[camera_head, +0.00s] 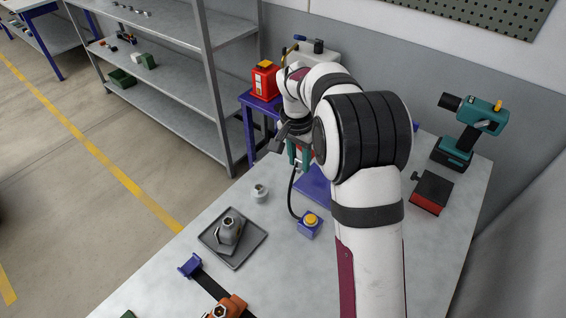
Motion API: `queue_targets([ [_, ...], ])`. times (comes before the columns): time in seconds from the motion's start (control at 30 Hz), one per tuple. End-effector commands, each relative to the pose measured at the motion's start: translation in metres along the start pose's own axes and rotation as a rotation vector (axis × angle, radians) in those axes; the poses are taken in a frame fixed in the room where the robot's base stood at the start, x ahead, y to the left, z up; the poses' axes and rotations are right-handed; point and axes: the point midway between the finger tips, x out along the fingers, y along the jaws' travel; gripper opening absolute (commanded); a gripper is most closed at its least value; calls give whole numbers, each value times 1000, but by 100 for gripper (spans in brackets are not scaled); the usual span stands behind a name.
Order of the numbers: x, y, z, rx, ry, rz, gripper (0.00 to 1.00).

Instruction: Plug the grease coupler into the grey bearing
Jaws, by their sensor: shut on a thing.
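My gripper (286,142) is at the back of the workbench, partly hidden by my own wrist and arm. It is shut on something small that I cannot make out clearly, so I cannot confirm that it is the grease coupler. A teal upright part with a little red shows just below and behind it. A grey rounded housing with a round opening on top (230,229) sits on the dark tray (248,254); it may be the grey bearing. A smaller pale grey fitting (259,192) stands behind the tray. My gripper is well apart from both.
A black hose or cable (291,195) runs from near my gripper to a blue box with a yellow button (309,225). A teal drill (468,130) and black-and-red box (431,192) stand right.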

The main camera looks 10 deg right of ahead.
Motion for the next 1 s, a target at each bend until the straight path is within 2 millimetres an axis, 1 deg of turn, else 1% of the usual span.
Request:
queue_targets([
  [0.07,-5,-7,12,-31,1,-5,0],
  [0.17,-12,-25,42,-97,1,-13,0],
  [0.27,-20,-44,82,-180,0,-23,0],
  [0.3,-23,-51,99,-215,0,-27,0],
  [0.4,-31,-64,140,-300,1,-38,0],
  [0.5,-36,-70,169,-357,0,-45,0],
  [0.57,-38,-72,179,-377,0,-47,0],
  [0.63,-39,-72,184,-387,0,-48,0],
  [0.9,-38,-72,185,-388,0,-48,0],
  [1.0,-33,-72,185,-389,0,-47,0],
])
